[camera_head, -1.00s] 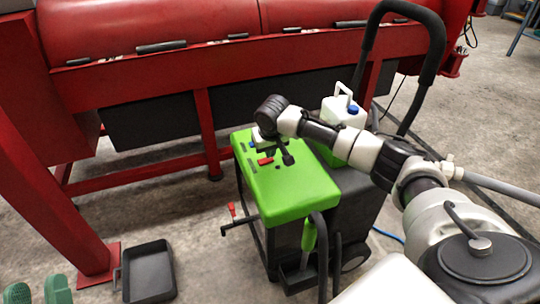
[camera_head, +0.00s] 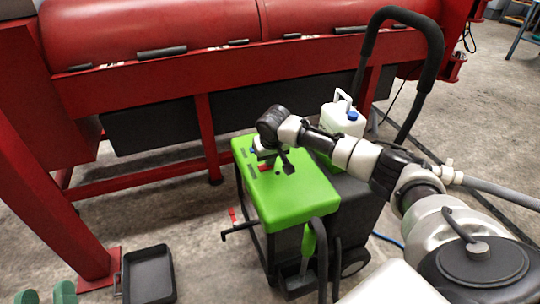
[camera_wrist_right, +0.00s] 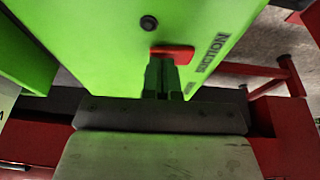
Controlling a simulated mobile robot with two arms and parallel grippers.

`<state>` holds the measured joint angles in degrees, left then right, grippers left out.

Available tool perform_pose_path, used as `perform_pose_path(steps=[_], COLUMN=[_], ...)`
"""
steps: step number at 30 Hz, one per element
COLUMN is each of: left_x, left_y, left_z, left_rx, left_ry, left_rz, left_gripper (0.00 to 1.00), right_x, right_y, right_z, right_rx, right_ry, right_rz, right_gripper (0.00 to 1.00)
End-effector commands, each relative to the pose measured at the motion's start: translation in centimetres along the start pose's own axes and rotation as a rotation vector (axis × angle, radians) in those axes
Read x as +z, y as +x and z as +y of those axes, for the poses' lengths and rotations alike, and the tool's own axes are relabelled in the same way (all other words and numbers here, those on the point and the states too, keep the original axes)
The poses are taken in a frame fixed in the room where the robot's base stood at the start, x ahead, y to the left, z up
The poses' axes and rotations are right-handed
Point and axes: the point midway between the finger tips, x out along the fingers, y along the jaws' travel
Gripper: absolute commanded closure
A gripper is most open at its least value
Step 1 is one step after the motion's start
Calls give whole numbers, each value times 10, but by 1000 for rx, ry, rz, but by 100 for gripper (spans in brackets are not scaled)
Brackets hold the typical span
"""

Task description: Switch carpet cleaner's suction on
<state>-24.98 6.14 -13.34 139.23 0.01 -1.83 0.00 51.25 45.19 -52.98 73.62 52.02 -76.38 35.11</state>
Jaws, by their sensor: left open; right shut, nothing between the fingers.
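The carpet cleaner (camera_head: 300,200) is a green-topped machine with a dark body, standing in front of the red frame. Its red suction switch (camera_wrist_right: 180,51) sits on the green panel beside the "SUCTION" lettering (camera_wrist_right: 214,48) in the right wrist view. My right gripper (camera_wrist_right: 160,72) is shut and empty, its fingertips overlapping the switch's lower edge in that view. I cannot tell whether they touch it. In the head view my right gripper (camera_head: 285,163) is low over the panel, and the arm and hand hide part of the controls. My left gripper is not in view.
A white jug with a blue cap (camera_head: 342,120) stands at the back of the machine. A black push handle (camera_head: 436,65) rises behind it. The red washing machine frame (camera_head: 210,140) is close behind. A black tray (camera_head: 150,275) lies on the floor to the left.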

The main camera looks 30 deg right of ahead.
Motion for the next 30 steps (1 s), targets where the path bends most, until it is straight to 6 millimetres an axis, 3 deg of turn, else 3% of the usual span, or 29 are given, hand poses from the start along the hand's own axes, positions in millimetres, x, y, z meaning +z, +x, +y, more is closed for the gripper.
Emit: perform_pose_path(steps=[7,14,21,30], left_x=[30,58,79,92], left_y=[-7,-28,-60,-105], left_z=[-7,-13,-19,-25], left_rx=[-17,-34,-52,-74], left_ry=[9,14,14,10], left_rz=[-301,-579,-870,-1184], left_gripper=[57,57,57,57], right_x=[-2,-2,-2,0], right_y=[-2,-1,1,5], right_z=[-1,0,0,1], right_rx=[-21,-36,-53,-74], right_ry=[4,9,14,21], right_rz=[-1,0,-1,-2], right_gripper=[100,100,100,100])
